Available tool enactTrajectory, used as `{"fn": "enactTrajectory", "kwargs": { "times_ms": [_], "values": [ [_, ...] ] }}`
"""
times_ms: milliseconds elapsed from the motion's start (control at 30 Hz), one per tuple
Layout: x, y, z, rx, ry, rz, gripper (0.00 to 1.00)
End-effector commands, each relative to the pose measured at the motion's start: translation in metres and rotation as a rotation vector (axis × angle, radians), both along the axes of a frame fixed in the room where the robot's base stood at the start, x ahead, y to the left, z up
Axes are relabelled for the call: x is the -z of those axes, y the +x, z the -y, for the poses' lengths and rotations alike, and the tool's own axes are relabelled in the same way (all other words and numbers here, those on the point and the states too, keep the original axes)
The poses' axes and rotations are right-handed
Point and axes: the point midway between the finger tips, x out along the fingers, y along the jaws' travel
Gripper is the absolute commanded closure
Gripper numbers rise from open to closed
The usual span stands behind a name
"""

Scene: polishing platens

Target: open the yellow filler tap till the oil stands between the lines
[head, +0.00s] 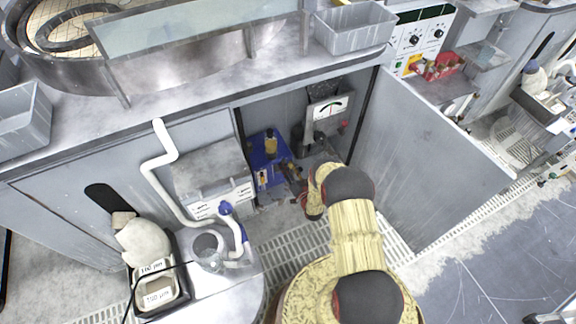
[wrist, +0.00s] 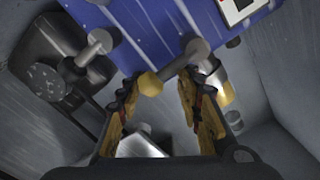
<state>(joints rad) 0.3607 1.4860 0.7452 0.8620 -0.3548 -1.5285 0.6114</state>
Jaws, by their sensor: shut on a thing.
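The yellow filler tap (wrist: 150,84) shows in the wrist view as a grey lever with a rounded yellow end, in front of a blue housing (wrist: 160,30). My gripper (wrist: 157,86) has its two fingers on either side of the lever and is shut on it. In the head view my gripper (head: 299,190) reaches into the open cabinet, close to the blue unit (head: 265,170). An amber part (head: 271,144) stands on top of that unit. The oil level and its lines are too small or hidden to read.
A grey tap (wrist: 92,46) with a dark body is at the left in the wrist view. The cabinet door (head: 430,150) stands open at right.

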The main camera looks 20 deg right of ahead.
Motion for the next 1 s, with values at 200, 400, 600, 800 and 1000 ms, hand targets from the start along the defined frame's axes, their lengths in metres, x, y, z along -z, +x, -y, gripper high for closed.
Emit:
{"fn": "enactTrajectory", "kwargs": {
  "times_ms": [200,400,600,800,1000],
  "values": [
    [0.0103,-0.0043,-0.0046,-0.007,0.049,-0.017,1.0],
    [0.0111,-0.0046,-0.0052,-0.008,0.059,-0.017,1.0],
    [0.0116,-0.0051,-0.0059,-0.01,0.058,-0.019,1.0],
    [0.0117,-0.0054,-0.0059,-0.009,0.058,-0.018,0.55],
    [0.0105,-0.005,-0.0048,-0.007,0.058,-0.015,0.45]
  ]
}}
